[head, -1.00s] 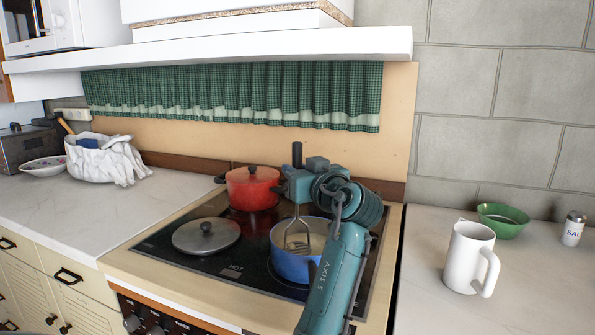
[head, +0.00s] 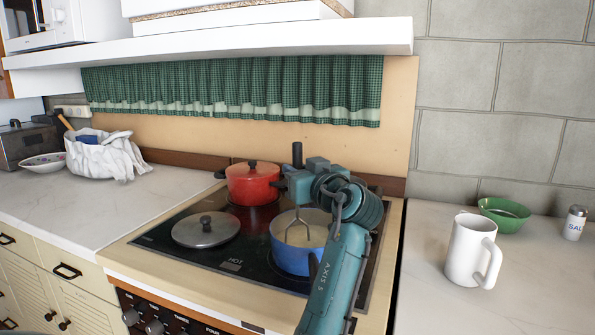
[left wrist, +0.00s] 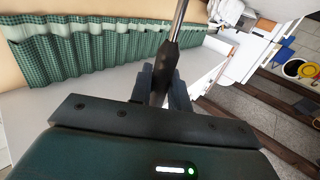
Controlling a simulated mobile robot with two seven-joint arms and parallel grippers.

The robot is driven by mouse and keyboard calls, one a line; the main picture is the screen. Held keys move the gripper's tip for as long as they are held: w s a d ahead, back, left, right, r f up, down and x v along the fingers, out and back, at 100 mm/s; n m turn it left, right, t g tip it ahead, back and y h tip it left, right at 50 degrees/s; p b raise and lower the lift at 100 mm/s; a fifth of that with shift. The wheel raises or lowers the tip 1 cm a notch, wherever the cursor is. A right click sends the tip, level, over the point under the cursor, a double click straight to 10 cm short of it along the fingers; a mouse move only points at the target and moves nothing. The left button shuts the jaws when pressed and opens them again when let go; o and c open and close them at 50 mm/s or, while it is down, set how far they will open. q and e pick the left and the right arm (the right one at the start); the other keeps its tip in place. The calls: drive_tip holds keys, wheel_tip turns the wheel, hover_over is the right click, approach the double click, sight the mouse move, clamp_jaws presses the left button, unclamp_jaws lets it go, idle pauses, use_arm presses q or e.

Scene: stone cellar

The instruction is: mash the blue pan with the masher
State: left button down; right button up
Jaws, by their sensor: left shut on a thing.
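The blue pan (head: 291,262) stands on the front right of the hob, with pale contents inside. My left gripper (head: 297,186) is above the pan's back part, shut on the masher's dark handle. The masher (head: 297,153) is roughly upright. Its metal shaft and wire head reach down inside the pan. I cannot tell whether the head touches the contents. In the left wrist view the fingers (left wrist: 161,88) close around the dark handle, and the masher's metal shaft (left wrist: 180,22) runs up out of the picture. My arm hides the pan's right side. My right gripper is not in view.
A red pot (head: 252,184) with a lid stands behind on the hob (head: 165,255). A grey lid (head: 206,230) lies left of the blue pan. A white mug (head: 469,250), green bowl (head: 504,214) and salt shaker (head: 575,223) stand on the right counter.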

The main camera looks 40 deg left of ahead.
use_arm(q)
drive_tip(key=shift+f, duration=0.35)
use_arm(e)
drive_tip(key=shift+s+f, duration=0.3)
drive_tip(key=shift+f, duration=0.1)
use_arm(q)
wheel_tip(320, 180, up, 2)
drive_tip(key=shift+w+a+p, duration=0.1)
drive_tip(key=shift+w+p, duration=0.05)
drive_tip(key=shift+p, duration=0.6)
drive_tip(key=shift+r, duration=0.4)
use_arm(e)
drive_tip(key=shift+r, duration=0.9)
